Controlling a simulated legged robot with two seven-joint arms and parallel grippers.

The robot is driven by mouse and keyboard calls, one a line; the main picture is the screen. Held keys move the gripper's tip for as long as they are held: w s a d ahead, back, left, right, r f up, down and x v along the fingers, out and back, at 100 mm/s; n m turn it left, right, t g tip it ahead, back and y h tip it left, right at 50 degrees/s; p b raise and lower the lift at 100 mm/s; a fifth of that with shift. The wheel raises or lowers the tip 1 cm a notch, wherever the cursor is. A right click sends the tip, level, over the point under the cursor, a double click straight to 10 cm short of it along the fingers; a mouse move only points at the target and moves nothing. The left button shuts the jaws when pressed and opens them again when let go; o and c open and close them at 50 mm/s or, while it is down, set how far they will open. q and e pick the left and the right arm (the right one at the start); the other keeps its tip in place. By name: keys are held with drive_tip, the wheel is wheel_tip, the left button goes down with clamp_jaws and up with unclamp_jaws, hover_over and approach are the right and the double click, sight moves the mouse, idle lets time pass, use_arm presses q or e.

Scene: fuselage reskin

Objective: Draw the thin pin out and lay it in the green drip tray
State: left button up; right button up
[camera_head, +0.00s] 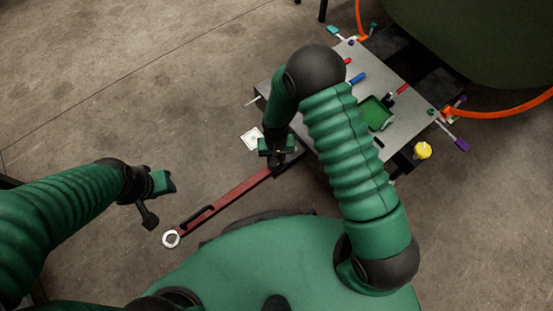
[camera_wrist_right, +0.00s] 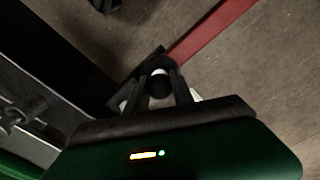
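The green drip tray (camera_head: 376,113) sits on the grey cart top, with nothing visible in it. My right gripper (camera_head: 277,160) reaches down at the cart's near left corner, where the red bar (camera_head: 225,202) meets it. In the right wrist view its two fingers (camera_wrist_right: 161,78) point at a pale round end (camera_wrist_right: 159,72) in a dark fitting. The fingertips lie either side of this end; whether they grip it is unclear. I cannot confirm that it is the thin pin. My left gripper (camera_head: 150,200) hangs over the floor at left, apart from everything; its opening is unclear.
The grey cart (camera_head: 402,130) also carries blue and red-handled items. A yellow knob (camera_head: 423,150) stands at its near right edge. Orange hoses (camera_head: 500,112) and a large green body (camera_head: 480,35) lie beyond. The red bar's ring (camera_head: 171,238) reaches toward me. The floor at left is clear.

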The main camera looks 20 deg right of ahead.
drive_tip(key=shift+r, duration=0.15)
clamp_jaws()
drive_tip(key=shift+r+p, duration=2.65)
drive_tip(key=shift+p, duration=0.05)
drive_tip(key=shift+r, duration=0.1)
wheel_tip(320, 180, up, 3)
drive_tip(key=p, duration=0.3)
drive_tip(key=shift+w, duration=0.1)
